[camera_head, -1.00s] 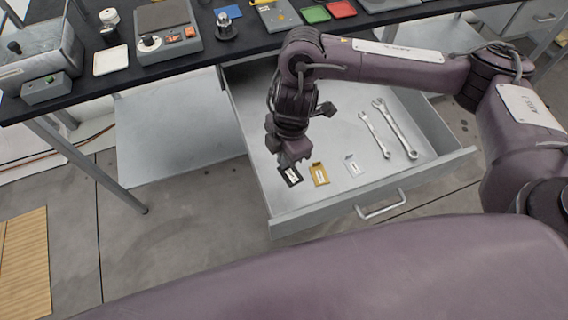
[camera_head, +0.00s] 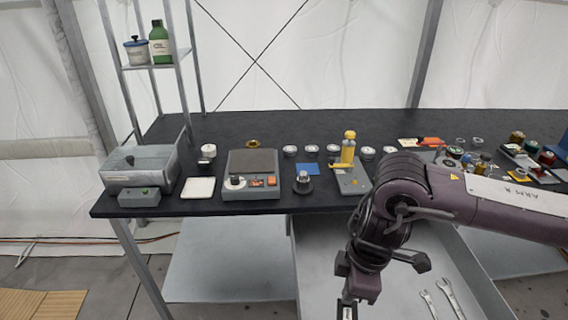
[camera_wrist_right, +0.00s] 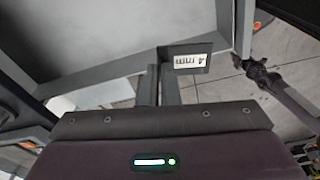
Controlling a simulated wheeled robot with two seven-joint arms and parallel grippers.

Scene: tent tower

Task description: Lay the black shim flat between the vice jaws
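My right gripper (camera_wrist_right: 161,75) is shut on the black shim (camera_wrist_right: 187,60), which has a white label reading 4 mm. The shim sticks out past the fingertips and is seen across the drawer's edge, off the drawer floor. In the head view, part of the shim (camera_head: 347,313) shows at the bottom edge, below the right wrist. I cannot pick out the vice jaws with certainty among the bench items. A dark gripper on a purple arm, apparently my left gripper (camera_wrist_right: 258,74), shows at the right of the wrist view; its finger opening is too small to tell.
The open drawer (camera_head: 318,255) holds two wrenches (camera_head: 440,298). On the black bench (camera_head: 215,220) stand a grey box (camera_head: 140,165), a white pad (camera_head: 199,188), a scale-like device (camera_head: 251,175) and a grey stand with a yellow part (camera_head: 348,150). Small items crowd the right end.

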